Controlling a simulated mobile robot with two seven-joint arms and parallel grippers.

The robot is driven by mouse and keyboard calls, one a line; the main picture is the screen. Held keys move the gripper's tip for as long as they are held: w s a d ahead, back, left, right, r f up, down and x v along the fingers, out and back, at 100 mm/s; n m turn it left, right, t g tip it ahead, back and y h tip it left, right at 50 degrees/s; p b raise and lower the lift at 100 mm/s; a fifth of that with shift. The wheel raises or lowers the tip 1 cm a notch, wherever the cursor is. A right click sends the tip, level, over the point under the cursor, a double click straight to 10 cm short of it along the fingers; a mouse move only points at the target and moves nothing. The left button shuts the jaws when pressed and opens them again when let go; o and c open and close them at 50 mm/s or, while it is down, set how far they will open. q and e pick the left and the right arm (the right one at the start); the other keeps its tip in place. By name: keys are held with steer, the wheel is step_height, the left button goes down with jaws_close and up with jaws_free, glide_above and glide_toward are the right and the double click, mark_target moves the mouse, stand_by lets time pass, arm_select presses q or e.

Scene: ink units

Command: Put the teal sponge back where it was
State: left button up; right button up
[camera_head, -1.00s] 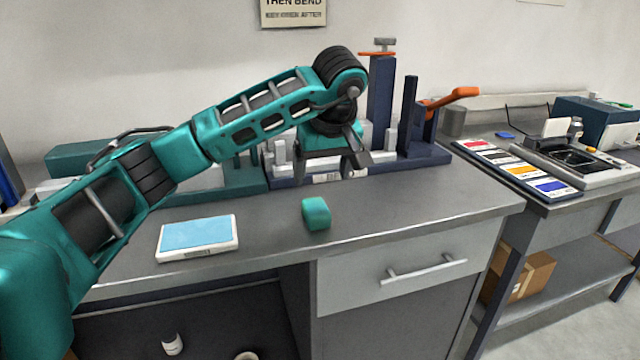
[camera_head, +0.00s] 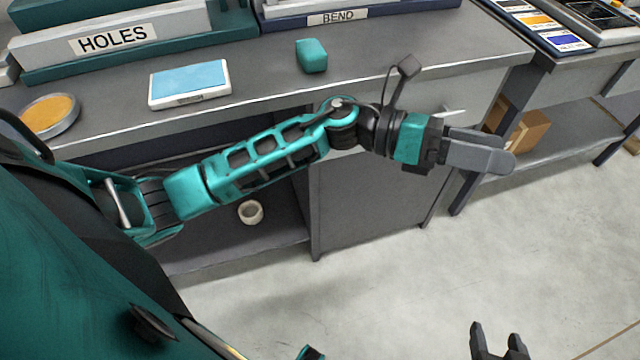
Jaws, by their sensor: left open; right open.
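The teal sponge (camera_head: 312,56) is a small rounded block standing on the grey counter (camera_head: 400,62), to the right of a white tray with a light blue top (camera_head: 189,80). Nothing touches the sponge. My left gripper (camera_head: 492,151) is in front of the counter, right of and lower in the picture than the sponge, pointing right. Its fingers overlap in this view; it is open and holds nothing visible. My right gripper (camera_head: 497,335) is at the bottom edge, fingers apart, open and empty, over the floor.
A HOLES unit (camera_head: 114,38) and a BEND unit (camera_head: 338,16) stand at the back of the counter. A round tin with an orange top (camera_head: 50,113) is at the left. A white cup (camera_head: 250,212) sits on the lower shelf. A cardboard box (camera_head: 527,133) is under the right table.

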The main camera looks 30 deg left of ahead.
arm_select(q)
steer(key=w+a+f+n+t+y, duration=0.1)
steer(key=a+f+n+t+y, duration=0.5)
steer(key=n, duration=0.9)
steer(key=a+f+n+t+y, duration=0.45)
steer(key=n+t, duration=0.35)
steer(key=n, duration=0.6)
steer(key=s+a+f+n+g+y, duration=0.3)
steer(key=s+f+n, duration=0.3)
steer(key=f+n, duration=0.1)
steer(key=s+a+f+n+g+y, duration=0.3)
steer(key=s+f+n, duration=0.3)
steer(key=f, duration=0.3)
steer(key=shift+s+a+n+g, duration=0.15)
steer(key=shift+a+n+g, duration=0.2)
steer(key=shift+n, duration=0.25)
steer(key=shift+y, duration=0.25)
steer(key=r+p, duration=0.2)
steer(key=p, duration=0.1)
steer(key=shift+s+a+r, duration=0.1)
steer(key=shift+a, duration=0.1)
